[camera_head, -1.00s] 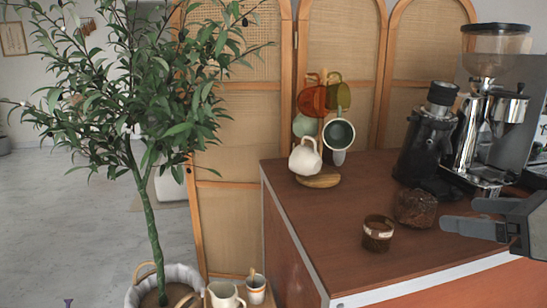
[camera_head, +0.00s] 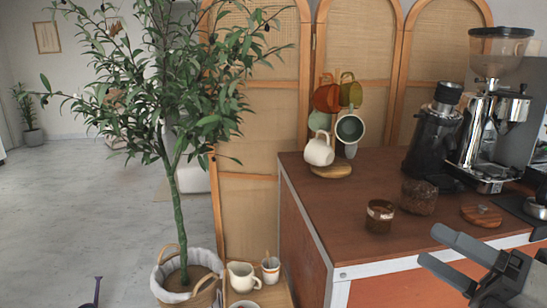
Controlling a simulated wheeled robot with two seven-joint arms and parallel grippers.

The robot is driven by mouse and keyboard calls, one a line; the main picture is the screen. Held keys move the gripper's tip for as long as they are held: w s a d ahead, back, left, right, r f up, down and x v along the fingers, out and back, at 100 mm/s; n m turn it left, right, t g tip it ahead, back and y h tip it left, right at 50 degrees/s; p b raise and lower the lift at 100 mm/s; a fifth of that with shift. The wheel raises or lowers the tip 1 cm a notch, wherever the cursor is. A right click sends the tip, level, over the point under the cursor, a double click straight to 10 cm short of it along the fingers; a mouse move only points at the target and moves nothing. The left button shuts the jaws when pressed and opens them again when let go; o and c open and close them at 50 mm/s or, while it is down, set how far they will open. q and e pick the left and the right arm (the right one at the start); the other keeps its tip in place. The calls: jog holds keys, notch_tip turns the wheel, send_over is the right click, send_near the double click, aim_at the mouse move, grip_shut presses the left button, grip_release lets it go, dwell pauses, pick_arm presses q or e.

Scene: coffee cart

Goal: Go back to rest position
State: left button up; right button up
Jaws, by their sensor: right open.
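My right gripper (camera_head: 447,254) comes in from the lower right corner, in front of the coffee cart (camera_head: 338,228). Its two grey fingers are apart with nothing between them, and it is clear of the jars on the top. My left gripper is not in view.
The cart top holds a small glass jar (camera_head: 380,216), a larger jar (camera_head: 419,196), a wooden lid (camera_head: 482,215), a mug tree with several mugs (camera_head: 319,150), a black grinder (camera_head: 432,145) and an espresso machine (camera_head: 487,140). A potted tree (camera_head: 178,215) stands left; open floor (camera_head: 75,205) lies beyond.

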notch_tip(320, 180, down, 14)
jog(key=m+t+h, duration=0.4)
jog(key=m+h, duration=0.6)
jog(key=m, duration=1.1)
jog(key=s+a+f+m+g, duration=0.4)
jog(key=a+f, duration=0.2)
jog(key=f, duration=0.2)
jog(key=s+a+f+m+g+p, duration=0.1)
jog(key=s+a+f+m+g, duration=0.3)
jog(key=f, duration=0.5)
jog(key=shift+a+m, duration=0.4)
jog(key=shift+a, duration=0.65)
